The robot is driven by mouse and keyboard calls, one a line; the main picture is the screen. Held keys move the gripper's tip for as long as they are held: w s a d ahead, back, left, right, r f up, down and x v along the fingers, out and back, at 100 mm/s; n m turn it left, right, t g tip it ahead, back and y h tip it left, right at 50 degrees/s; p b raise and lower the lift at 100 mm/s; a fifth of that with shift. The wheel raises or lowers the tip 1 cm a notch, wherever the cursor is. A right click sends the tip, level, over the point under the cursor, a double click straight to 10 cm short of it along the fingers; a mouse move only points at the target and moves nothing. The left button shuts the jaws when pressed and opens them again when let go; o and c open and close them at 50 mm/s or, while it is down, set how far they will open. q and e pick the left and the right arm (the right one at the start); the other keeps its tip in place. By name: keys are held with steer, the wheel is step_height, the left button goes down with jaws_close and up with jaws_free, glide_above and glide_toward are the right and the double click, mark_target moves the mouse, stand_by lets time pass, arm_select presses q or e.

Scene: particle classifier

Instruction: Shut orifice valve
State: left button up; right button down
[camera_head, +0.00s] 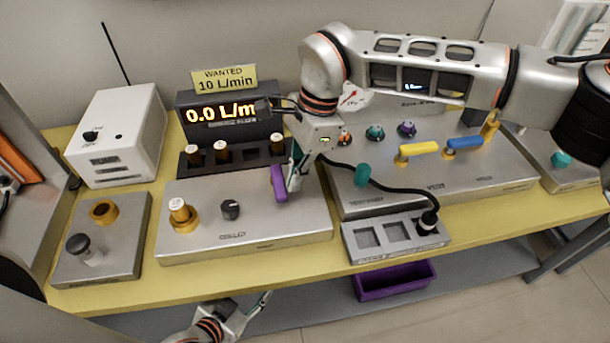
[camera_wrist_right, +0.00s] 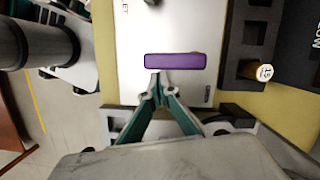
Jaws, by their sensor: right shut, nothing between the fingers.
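A purple lever handle (camera_head: 279,183) sits at the right part of a grey metal panel (camera_head: 250,235). It also shows as a purple bar in the right wrist view (camera_wrist_right: 175,61). My right gripper (camera_head: 294,183) is shut and empty, its tips right beside the handle; I cannot tell whether they touch it. In the right wrist view its closed tips (camera_wrist_right: 160,80) point at the bar's lower edge. The same panel carries a black knob (camera_head: 230,209) and a gold fitting (camera_head: 180,214) with a white-topped plug. My left gripper (camera_head: 252,305) is low at the front edge, its jaw state unclear.
A display (camera_head: 225,112) reads 0.0 L/m under a sign (camera_head: 224,79) wanting 10 L/min. A black rack (camera_head: 235,154) holds several plugs. Yellow (camera_head: 418,149) and blue (camera_head: 464,142) levers are on the right panel. A grey tray (camera_head: 369,238) and black cable lie in front.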

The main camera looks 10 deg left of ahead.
steer(key=shift+s+a, duration=0.1)
steer(key=shift+s, duration=0.1)
stand_by(0.5)
steer(key=v, duration=1.2)
steer(key=shift+w, duration=0.15)
